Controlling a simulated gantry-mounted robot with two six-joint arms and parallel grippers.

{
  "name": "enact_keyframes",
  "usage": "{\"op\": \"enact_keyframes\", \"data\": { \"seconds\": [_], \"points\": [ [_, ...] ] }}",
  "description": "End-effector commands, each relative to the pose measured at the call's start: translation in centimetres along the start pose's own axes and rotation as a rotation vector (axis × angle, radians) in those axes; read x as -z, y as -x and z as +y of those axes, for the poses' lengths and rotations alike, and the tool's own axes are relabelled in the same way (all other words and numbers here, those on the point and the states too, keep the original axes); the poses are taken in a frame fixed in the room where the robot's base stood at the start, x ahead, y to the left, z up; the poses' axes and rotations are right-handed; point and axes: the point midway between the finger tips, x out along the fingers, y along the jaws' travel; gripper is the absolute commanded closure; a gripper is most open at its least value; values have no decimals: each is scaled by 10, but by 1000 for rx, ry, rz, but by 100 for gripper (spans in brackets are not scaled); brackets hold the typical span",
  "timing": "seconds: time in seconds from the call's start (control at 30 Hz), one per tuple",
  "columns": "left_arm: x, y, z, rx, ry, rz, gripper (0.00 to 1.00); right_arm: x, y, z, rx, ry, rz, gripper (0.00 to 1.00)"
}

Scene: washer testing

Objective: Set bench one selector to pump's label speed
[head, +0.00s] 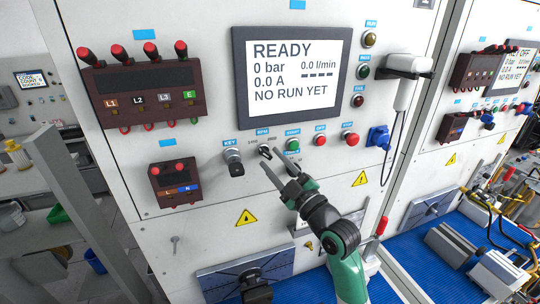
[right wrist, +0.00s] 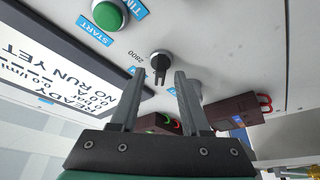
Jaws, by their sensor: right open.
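The bench one selector is a small black knob (head: 265,151) under the RPM tag, between the key switch and the green start button. In the right wrist view the selector (right wrist: 160,64) has a printed 2800 mark beside it; its exact setting cannot be read. My right gripper (head: 275,163) is open just in front of the selector. In the right wrist view the gripper (right wrist: 158,78) has its fingertips either side of the knob, apparently apart from it. No pump label is readable. My left gripper is not in view.
The display (head: 292,75) reads READY, 0 bar, NO RUN YET. Close to the selector are the key switch (head: 233,160), the green start button (head: 292,144) and a red button (head: 320,140). Grey machine bodies (head: 450,243) stand on a blue surface at lower right.

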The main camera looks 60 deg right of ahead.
Motion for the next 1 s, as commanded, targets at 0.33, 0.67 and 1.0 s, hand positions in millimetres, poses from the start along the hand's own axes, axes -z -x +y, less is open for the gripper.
{"op": "enact_keyframes", "data": {
  "seconds": [0.33, 0.67, 1.0],
  "points": [
    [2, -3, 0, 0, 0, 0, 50, 0, -18, 0, -1, 0, 1, 54],
    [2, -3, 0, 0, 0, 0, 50, 0, -18, 0, 0, 0, 1, 97],
    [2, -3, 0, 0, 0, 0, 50, 0, -18, 0, -1, -2, 1, 100]
  ]
}}
